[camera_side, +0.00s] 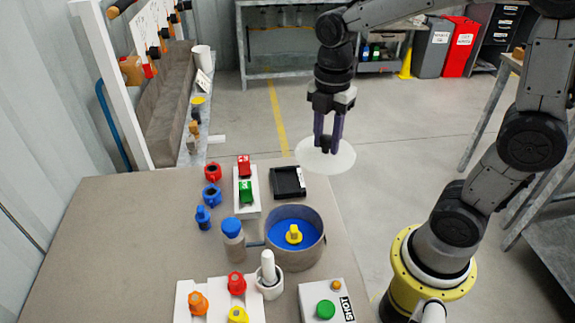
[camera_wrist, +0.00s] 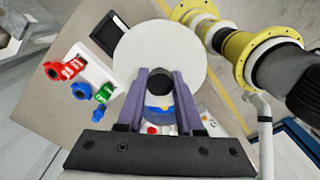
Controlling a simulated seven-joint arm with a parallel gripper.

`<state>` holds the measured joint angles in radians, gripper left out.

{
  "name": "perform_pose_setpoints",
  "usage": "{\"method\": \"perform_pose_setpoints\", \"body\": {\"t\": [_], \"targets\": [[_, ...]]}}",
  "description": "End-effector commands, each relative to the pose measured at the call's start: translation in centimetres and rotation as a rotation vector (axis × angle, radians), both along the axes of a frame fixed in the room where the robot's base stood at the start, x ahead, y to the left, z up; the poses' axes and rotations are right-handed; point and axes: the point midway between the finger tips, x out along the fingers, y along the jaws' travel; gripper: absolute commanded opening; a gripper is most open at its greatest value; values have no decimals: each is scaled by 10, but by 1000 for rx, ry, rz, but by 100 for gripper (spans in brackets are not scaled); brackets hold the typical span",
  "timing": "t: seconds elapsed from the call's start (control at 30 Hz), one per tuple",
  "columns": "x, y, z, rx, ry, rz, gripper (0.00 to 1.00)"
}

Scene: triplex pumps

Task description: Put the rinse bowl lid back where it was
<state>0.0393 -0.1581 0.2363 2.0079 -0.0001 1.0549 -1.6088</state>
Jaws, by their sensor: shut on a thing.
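The lid (camera_side: 342,157) is a thin pale disc with a dark knob. My gripper (camera_side: 328,146) is shut on the knob, with purple fingers pointing down and the lid roughly level in the air. In the side view the lid appears beyond the table's far right corner; it also shows in the wrist view (camera_wrist: 185,52) with its dark knob between the fingers. The rinse bowl (camera_side: 314,254) stands uncovered on the table, with a blue inside and a yellow part in it. In the wrist view, the lid and fingers hide most of the bowl.
A black tray (camera_side: 288,183) and a white tray (camera_side: 240,208) with red and green parts stand behind the bowl. A blue-capped bottle (camera_side: 233,240), a white mortar with pestle (camera_side: 270,285) and a green-button box (camera_side: 328,304) surround it. The table's left side is clear.

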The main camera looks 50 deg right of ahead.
Motion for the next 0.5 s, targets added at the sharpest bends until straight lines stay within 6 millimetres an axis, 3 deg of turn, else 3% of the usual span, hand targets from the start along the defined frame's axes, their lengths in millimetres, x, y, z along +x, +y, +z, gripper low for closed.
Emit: {"method": "perform_pose_setpoints", "body": {"t": [0.23,0.5], "targets": [[56,-2,-27,0,4,1,0],[88,-3,-67,0,2,1,0]]}}
